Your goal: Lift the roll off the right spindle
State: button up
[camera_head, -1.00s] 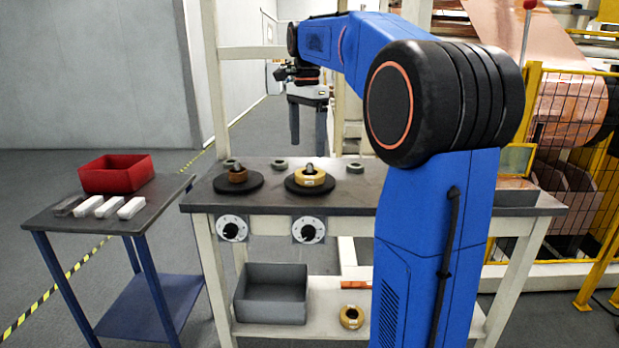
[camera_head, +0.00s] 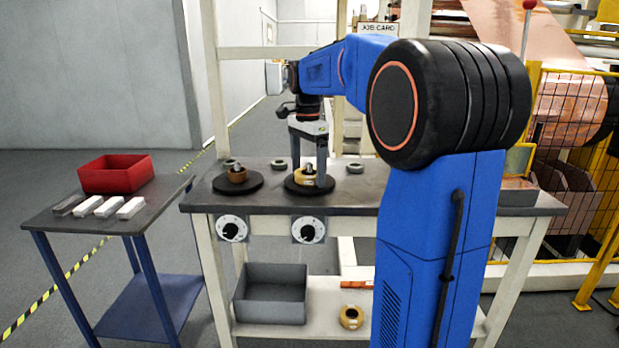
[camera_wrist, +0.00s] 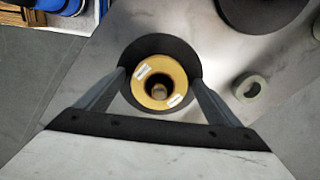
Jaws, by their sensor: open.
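The roll (camera_head: 303,180) is a tan-yellow ring with white labels, on the right spindle's black round plate (camera_head: 323,188) on the bench. In the wrist view the roll (camera_wrist: 160,68) circles the spindle (camera_wrist: 159,91), whose top shows in its hole. My gripper (camera_head: 309,176) points down over the right spindle. In the wrist view its two fingers (camera_wrist: 160,78) are open, one on each side of the roll. I cannot tell whether they touch it. A browner roll (camera_head: 237,175) sits on the left spindle's black plate (camera_head: 253,185).
Small grey-green rings (camera_head: 355,167) lie at the bench's back. A side table at left holds a red bin (camera_head: 115,173) and white blocks (camera_head: 105,208). A grey bin (camera_head: 271,294) and another yellow roll (camera_head: 351,317) are on the lower shelf. Two dials (camera_head: 308,230) are on the bench front.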

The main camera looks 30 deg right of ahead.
jog(key=c, duration=1.1)
jog(key=shift+r, duration=0.1)
jog(key=shift+c, duration=0.2)
